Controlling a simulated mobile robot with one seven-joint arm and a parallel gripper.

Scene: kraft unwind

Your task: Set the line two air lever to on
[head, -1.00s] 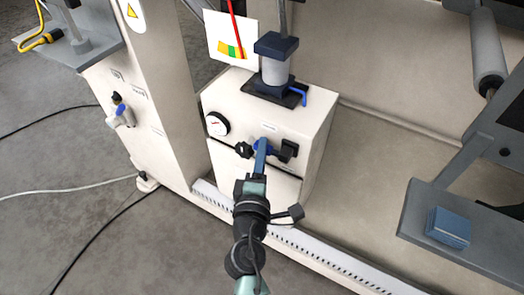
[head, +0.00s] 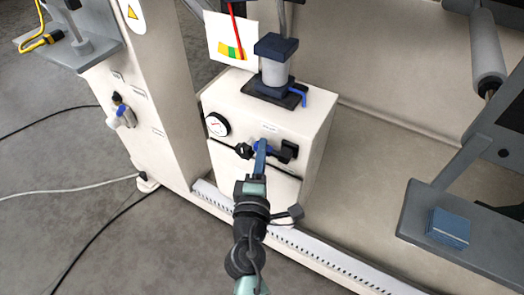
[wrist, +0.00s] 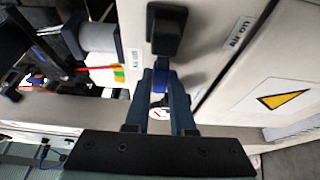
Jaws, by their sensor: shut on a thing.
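A blue air lever (head: 257,147) sits on the front of a cream box, with a black valve block (head: 288,151) to its right and a dark knob to its left. My gripper (head: 260,150) reaches up to it from below and is shut on the lever. In the wrist view the blue lever (wrist: 160,82) shows between my two dark fingers (wrist: 160,85), below the black block (wrist: 166,28). An "Air on" label (wrist: 237,35) is at upper right there; a smaller label at left is hard to read. The fingers hide part of the lever.
A round gauge (head: 217,124) is left of the lever. A second blue handle (head: 298,94) and a grey cylinder (head: 276,70) stand on the box. A grey shelf with a blue box (head: 448,228) is at right. Cables lie on the floor at left.

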